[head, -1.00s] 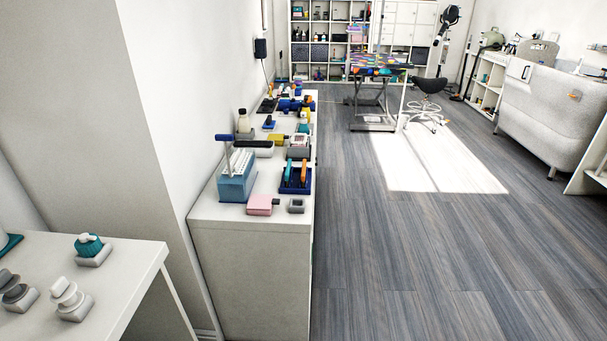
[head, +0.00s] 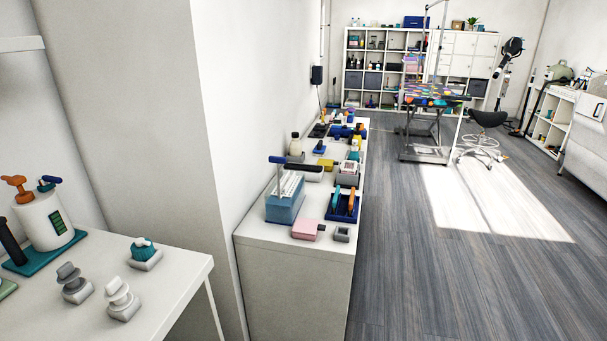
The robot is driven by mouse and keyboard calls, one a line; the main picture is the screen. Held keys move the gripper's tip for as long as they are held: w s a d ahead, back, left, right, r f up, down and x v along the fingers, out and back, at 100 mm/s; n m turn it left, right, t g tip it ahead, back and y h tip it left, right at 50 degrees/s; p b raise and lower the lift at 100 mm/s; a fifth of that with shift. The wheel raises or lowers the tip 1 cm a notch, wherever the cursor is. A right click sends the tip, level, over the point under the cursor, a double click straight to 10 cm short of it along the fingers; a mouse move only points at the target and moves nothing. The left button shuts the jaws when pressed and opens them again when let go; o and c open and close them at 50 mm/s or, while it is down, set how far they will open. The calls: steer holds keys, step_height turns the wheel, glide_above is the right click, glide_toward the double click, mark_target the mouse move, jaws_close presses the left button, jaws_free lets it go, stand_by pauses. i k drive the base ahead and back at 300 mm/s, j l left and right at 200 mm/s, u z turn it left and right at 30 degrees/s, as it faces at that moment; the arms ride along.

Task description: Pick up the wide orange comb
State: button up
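Two orange-handled tools stand out. One slim orange item (head: 351,199) stands upright in a dark blue holder (head: 342,216) on the long white counter, beside a teal one. It may be the wide orange comb, but it is too small to tell. My gripper is not in view.
The long white counter (head: 296,283) runs along the left wall, with a blue box (head: 284,209) and a pink block (head: 304,229) at its near end. A white table (head: 170,285) is at the near left. The wooden floor (head: 470,285) to the right is clear.

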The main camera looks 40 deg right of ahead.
mark_target(352, 192)
steer(key=i+l, duration=0.15)
steer(key=i, duration=0.55)
steer(key=i+l+z, duration=0.1)
steer(key=i, duration=0.55)
